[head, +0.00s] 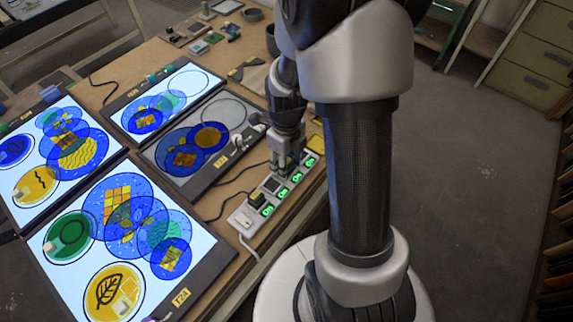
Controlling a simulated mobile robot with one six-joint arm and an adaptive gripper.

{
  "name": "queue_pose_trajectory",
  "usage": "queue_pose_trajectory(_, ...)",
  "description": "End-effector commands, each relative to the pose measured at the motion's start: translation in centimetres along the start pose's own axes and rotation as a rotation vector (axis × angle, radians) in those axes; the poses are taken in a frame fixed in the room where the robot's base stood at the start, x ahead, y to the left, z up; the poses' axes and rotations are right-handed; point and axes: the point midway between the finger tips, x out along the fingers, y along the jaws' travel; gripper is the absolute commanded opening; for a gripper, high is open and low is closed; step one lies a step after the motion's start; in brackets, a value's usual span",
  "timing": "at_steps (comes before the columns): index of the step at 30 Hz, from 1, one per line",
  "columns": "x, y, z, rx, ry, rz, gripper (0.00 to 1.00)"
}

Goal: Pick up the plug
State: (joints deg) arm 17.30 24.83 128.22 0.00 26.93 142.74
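A power strip (249,213) with several green-lit switches lies along the table's right edge. A dark plug with a yellowish tag (256,197) sits at its near half, with a black cord running left. A white plug-like piece (243,218) is at its near end. A small white object (238,141), perhaps a loose plug, lies at the right edge of the unlit panel. My gripper (285,168) points down over the far half of the strip. Its fingertips are small and partly merged with the strip, so I cannot tell whether anything is between them.
Several lit panels (214,247) with coloured glass discs cover the table's left and near part. One panel (163,158) is unlit. Small boxes and tools (199,47) lie at the far end. Open floor (480,170) is on the right; drawers (532,55) stand beyond it.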

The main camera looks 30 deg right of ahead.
Motion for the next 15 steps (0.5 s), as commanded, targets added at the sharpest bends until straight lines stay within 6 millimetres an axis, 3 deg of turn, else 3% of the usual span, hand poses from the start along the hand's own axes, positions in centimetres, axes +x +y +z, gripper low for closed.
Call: queue_pose_trajectory(15,-0.01,0.00,-0.01,0.000,0.000,0.000,0.03)
